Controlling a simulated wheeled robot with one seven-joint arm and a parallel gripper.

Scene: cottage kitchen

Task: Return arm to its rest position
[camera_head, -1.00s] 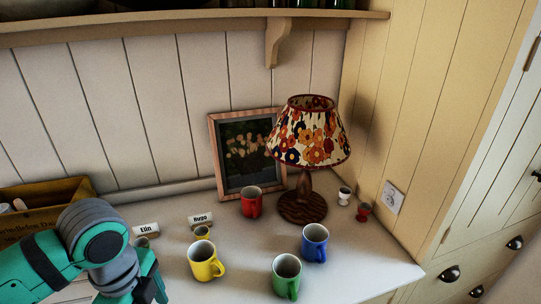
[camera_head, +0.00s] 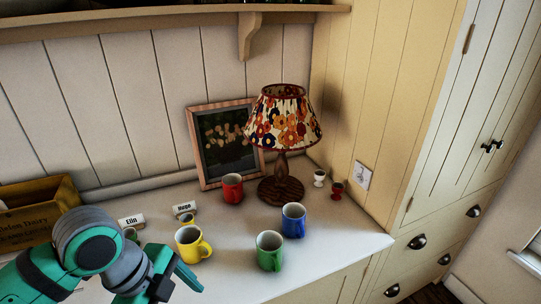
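My arm reaches in from the lower left corner, with its grey and teal wrist in front of the counter. My gripper (camera_head: 184,277) points right and down, low over the counter's front left part. Its fingers are seen from the side and partly cut by the wrist, so the gap between them does not show. I see no object in it. The yellow mug (camera_head: 192,245) stands just beyond the gripper, apart from it as far as I can tell.
On the counter (camera_head: 335,238) stand a green mug (camera_head: 269,251), a blue mug (camera_head: 293,220), a red mug (camera_head: 232,188), a lamp (camera_head: 283,125), a framed picture (camera_head: 222,145) and small egg cups (camera_head: 320,178). A wooden box (camera_head: 38,214) is at left. A shelf (camera_head: 150,20) runs above.

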